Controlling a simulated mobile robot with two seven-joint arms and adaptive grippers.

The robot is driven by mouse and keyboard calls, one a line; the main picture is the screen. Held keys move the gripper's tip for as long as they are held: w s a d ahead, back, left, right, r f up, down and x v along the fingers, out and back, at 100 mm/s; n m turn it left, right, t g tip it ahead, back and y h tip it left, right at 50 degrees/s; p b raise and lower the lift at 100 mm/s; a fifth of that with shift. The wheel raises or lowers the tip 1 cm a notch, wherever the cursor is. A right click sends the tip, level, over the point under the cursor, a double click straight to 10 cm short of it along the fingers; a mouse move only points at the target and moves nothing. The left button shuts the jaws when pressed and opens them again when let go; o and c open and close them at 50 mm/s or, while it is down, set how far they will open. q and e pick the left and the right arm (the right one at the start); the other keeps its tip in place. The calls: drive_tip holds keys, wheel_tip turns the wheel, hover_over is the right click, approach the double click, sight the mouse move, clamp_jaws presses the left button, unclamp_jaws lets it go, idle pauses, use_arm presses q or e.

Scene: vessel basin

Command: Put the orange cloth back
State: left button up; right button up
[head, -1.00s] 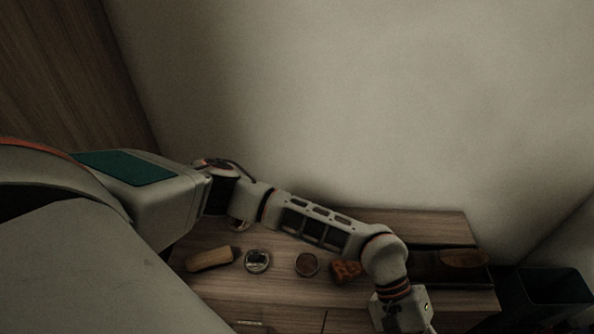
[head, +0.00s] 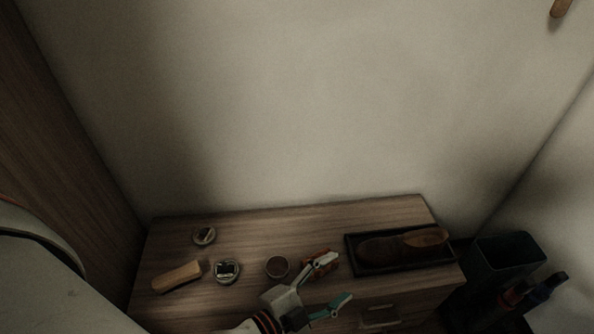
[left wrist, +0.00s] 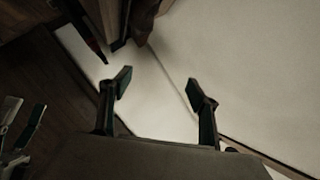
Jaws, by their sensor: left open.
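The orange cloth (head: 309,268) is a small orange-brown piece on the wooden cabinet top, between a round tin and a dark tray. My left gripper (head: 341,277) is open, and one finger overlaps the cloth in the head view and hides part of it. I cannot tell from this whether they touch. The left wrist view shows both fingers of my left gripper (left wrist: 158,82) spread apart with nothing between them; the cloth does not show there. Part of another gripper, apparently my right one (left wrist: 24,112), shows at the left edge of that view.
On the cabinet top (head: 370,217) are a brush (head: 177,276), a small tin (head: 204,236), a larger tin (head: 227,271) and a brown round tin (head: 277,267). A shoe (head: 385,246) lies in the dark tray (head: 440,257). A dark bin (head: 507,252) stands at the right.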

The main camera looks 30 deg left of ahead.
use_arm(q)
drive_tip(key=s+a+f+n+g+y, duration=0.3)
drive_tip(key=s+a+f+n+y, duration=0.1)
drive_tip(key=s+a+f+n, duration=0.5)
drive_tip(key=s+a+f, duration=0.1)
drive_tip(key=a, duration=0.1)
drive_tip(key=shift+s+a+f+g, duration=0.2)
drive_tip(key=shift+a+g, duration=0.1)
drive_tip(key=shift+a, duration=0.1)
